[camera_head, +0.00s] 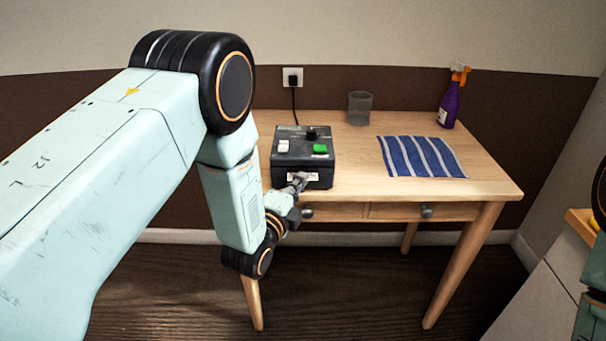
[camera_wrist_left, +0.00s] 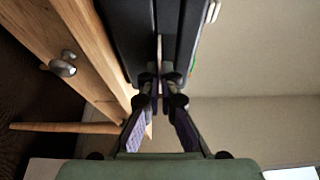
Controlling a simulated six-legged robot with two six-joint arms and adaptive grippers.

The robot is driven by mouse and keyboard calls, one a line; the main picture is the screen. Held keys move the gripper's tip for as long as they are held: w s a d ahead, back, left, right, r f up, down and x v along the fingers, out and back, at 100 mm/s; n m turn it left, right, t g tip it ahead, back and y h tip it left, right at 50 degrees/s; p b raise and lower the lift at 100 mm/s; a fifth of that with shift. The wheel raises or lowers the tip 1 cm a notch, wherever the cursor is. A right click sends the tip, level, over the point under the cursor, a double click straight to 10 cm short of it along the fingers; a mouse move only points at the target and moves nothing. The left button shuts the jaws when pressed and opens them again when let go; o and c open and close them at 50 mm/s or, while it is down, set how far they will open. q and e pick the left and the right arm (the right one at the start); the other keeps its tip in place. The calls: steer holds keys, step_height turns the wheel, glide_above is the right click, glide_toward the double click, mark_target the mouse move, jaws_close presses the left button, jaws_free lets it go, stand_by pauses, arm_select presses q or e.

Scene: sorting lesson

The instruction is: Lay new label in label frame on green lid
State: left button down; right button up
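A white label (camera_head: 303,176) with dark marks shows at the front of the black box (camera_head: 318,162). My left gripper (camera_head: 298,182) reaches it from the front left. In the left wrist view my left gripper (camera_wrist_left: 161,88) has its fingertips nearly together on a thin pale strip, which looks like the label (camera_wrist_left: 161,52) seen edge-on. The dark box (camera_wrist_left: 190,35) is close ahead; I cannot tell whether the label touches it. On the box's top are a green piece (camera_head: 320,149), a white piece (camera_head: 283,146) and a black knob. I see no separate green lid or label frame. My right gripper is out of view.
The box stands on a wooden table (camera_head: 400,200) with drawers. A black cord runs to a wall socket (camera_head: 292,77). The table between box and cloth is clear.

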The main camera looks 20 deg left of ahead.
arm_select(q)
steer(key=shift+s+d+p, duration=0.2)
steer(key=shift+s+p, duration=0.1)
steer(key=shift+s, duration=0.5)
steer(key=shift+s+d+p, duration=0.25)
steer(key=shift+s, duration=0.55)
steer(key=shift+s+d+p, duration=0.2)
steer(key=shift+s+p, duration=0.1)
steer(key=shift+s, duration=0.5)
